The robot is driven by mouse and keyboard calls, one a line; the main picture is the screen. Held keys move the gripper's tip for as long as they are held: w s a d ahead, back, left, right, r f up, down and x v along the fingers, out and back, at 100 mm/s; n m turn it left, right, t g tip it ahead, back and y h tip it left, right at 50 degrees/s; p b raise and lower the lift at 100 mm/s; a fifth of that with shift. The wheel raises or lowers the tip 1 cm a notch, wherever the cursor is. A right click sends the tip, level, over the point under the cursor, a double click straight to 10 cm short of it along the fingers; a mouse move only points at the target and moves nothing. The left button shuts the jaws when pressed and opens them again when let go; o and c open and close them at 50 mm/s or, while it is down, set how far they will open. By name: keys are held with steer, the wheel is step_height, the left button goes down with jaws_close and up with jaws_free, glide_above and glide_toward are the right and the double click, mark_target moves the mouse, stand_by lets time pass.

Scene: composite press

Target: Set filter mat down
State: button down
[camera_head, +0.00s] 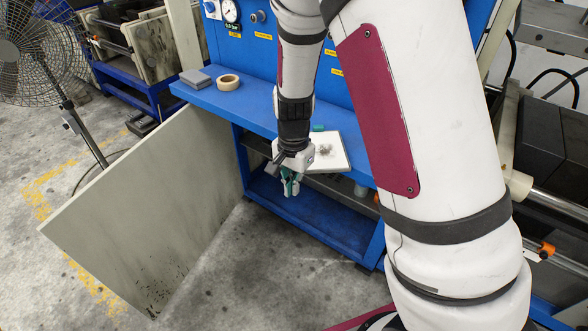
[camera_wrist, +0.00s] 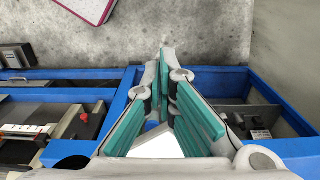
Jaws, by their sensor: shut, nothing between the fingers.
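My gripper (camera_head: 290,187) hangs pointing down just in front of the blue workbench in the head view. In the wrist view its teal-padded fingers (camera_wrist: 164,60) converge at the tips, with nothing seen held between them. A thin, pale square sheet (camera_head: 338,157) with a dark fuzzy patch lies at the blue bench top, behind and right of the gripper; it may be the filter mat. Part of it is hidden by the gripper and wrist. A whitish surface (camera_wrist: 157,148) shows between the finger bases in the wrist view; I cannot tell whether it is the same sheet.
The blue bench (camera_head: 255,115) carries a tape roll (camera_head: 228,82) and grey blocks (camera_head: 195,78). A large pale panel (camera_head: 150,210) stands left of it. A fan (camera_head: 40,50) is at far left. Grey floor (camera_head: 260,270) in front is mostly clear.

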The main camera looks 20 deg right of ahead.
mark_target(321, 157)
steer(key=w+d, duration=0.2)
steer(key=d, duration=0.1)
steer(key=shift+w+d, duration=0.1)
steer(key=shift+w, duration=0.05)
steer(key=shift+w+d, duration=0.1)
steer(key=w+d+b, duration=0.1)
steer(key=d, duration=0.1)
steer(key=w+d+b, duration=0.1)
steer(key=w+d, duration=0.1)
steer(key=w+d+b, duration=0.1)
steer(key=w+d, duration=0.1)
steer(key=shift+d+f, duration=0.15)
steer(key=shift+d, duration=0.1)
steer(key=shift+w+d, duration=0.2)
steer(key=shift+d, duration=0.2)
steer(key=shift+s, duration=0.15)
